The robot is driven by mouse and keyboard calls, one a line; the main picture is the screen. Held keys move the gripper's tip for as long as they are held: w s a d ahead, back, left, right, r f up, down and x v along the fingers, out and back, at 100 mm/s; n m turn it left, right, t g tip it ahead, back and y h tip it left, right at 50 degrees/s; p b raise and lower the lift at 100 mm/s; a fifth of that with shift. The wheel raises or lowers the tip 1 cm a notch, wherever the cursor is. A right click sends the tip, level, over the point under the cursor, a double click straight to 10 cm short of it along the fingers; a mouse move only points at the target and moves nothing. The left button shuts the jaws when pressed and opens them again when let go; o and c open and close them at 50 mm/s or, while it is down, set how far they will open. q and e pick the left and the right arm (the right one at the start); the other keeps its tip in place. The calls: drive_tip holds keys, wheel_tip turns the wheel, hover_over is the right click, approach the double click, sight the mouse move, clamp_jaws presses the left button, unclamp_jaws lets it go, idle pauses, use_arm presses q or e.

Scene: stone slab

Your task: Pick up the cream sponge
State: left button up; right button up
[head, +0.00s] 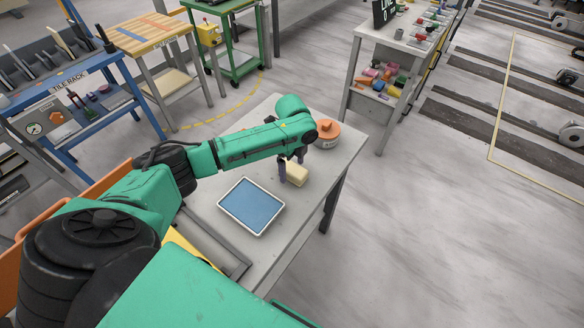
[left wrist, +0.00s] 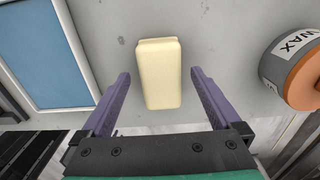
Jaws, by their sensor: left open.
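The cream sponge (head: 297,174) lies on the grey stone slab table (head: 218,207), towards its far right part. My left gripper (head: 292,171) is at the sponge, with its fingers pointing down and partly covering its left side in the head view. In the left wrist view the cream sponge (left wrist: 159,75) shows as a pale block ahead of and between the two purple fingers of my open left gripper (left wrist: 158,75). Gaps show on both sides between fingers and sponge. My right gripper is not in view.
A blue tray with a white rim (head: 279,217) lies left of the sponge. An orange-lidded wax tin (head: 327,134) stands beyond it, labelled WAX in the left wrist view (left wrist: 296,58). Bare slab surrounds the sponge. Other benches and a green cart (head: 232,47) stand farther away.

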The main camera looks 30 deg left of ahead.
sight(293, 168)
use_arm(q)
drive_tip(key=shift+d+f, duration=0.15)
drive_tip(key=shift+f, duration=0.5)
drive_tip(key=c, duration=1.4)
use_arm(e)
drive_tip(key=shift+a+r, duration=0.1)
use_arm(q)
drive_tip(key=shift+r, duration=0.5)
drive_tip(key=shift+r+b, duration=1.05)
drive_tip(key=shift+r, duration=8.5)
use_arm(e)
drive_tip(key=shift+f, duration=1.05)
